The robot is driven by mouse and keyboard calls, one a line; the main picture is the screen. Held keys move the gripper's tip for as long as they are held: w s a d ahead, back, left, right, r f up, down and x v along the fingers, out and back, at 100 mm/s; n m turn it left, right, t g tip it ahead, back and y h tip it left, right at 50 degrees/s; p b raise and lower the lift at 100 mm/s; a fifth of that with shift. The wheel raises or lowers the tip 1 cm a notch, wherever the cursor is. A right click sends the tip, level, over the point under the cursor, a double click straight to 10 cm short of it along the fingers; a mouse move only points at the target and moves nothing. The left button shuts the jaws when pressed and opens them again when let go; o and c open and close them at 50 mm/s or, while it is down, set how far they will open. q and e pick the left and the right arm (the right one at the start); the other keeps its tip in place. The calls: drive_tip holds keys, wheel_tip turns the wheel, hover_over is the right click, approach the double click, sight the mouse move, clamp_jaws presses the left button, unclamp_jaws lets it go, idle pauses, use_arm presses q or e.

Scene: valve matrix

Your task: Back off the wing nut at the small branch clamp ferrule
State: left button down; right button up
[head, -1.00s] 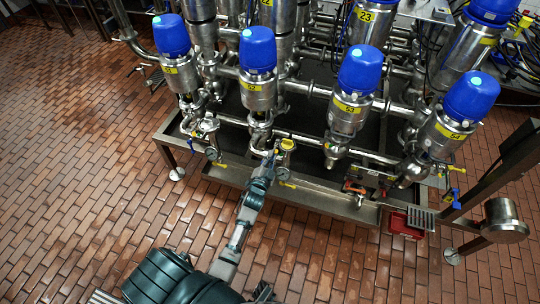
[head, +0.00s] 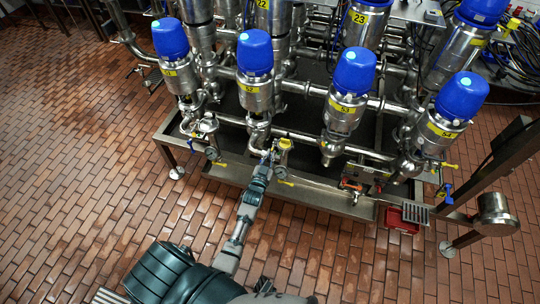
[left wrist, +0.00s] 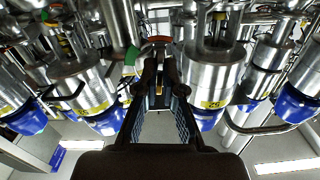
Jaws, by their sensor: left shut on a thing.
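My left gripper (head: 270,157) reaches the pipework below the valve marked 52 (head: 256,84). It is beside a small yellow-topped fitting (head: 285,144). In the left wrist view its two dark fingers (left wrist: 159,66) converge on a small part just below a reddish curved piece (left wrist: 157,39). The gripper is shut on that part, at the place of the wing nut. The fingers hide most of it, so its shape and turn cannot be made out. The clamp ferrule cannot be told apart from the surrounding steel fittings. My right gripper is not in view.
Valves marked 53 (head: 346,101) and 54 (head: 451,112) stand to the right, with pipes close between them. The steel drip tray edge (head: 320,203) runs below the arm. A red bin (head: 402,217) is at the right. The brick floor (head: 80,190) at left is clear.

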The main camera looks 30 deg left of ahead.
use_arm(q)
drive_tip(key=shift+r, duration=0.15)
drive_tip(key=c, duration=1.3)
unclamp_jaws()
drive_tip(key=shift+s, duration=0.1)
drive_tip(key=v, duration=1.2)
drive_tip(key=shift+d, duration=0.1)
